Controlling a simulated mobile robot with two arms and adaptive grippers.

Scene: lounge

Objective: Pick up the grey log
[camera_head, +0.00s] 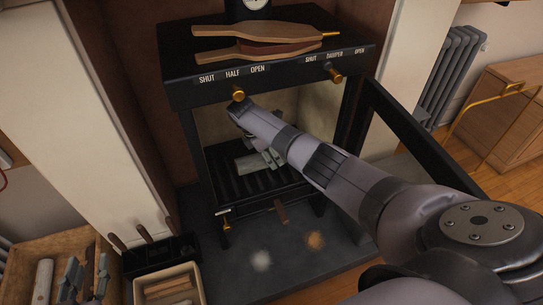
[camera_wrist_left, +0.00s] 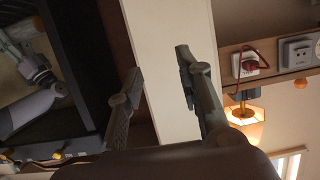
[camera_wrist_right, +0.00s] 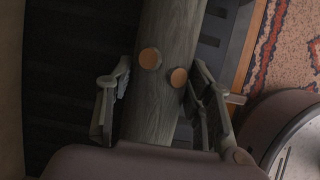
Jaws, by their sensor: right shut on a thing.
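The grey log (camera_head: 247,163) is inside the black stove, over the dark ribbed grate (camera_head: 240,185). In the right wrist view the log (camera_wrist_right: 165,75) runs upright through the picture, with two round orange-brown spots on it. My right gripper (camera_head: 265,157) reaches in through the stove's open front. Its fingers (camera_wrist_right: 158,105) are shut on the log, one on each side. I cannot tell whether the log touches the grate. My left gripper (camera_head: 87,263) is open and empty at the lower left; its spread fingers also show in the left wrist view (camera_wrist_left: 160,78).
The stove (camera_head: 180,85) has an open door (camera_head: 410,130) on the right. Bellows (camera_head: 265,40) lie on top. A wooden crate (camera_head: 70,240) with a pale log (camera_head: 42,280), a black tool holder (camera_head: 150,255) and a box of sticks (camera_head: 168,270) stand at the lower left.

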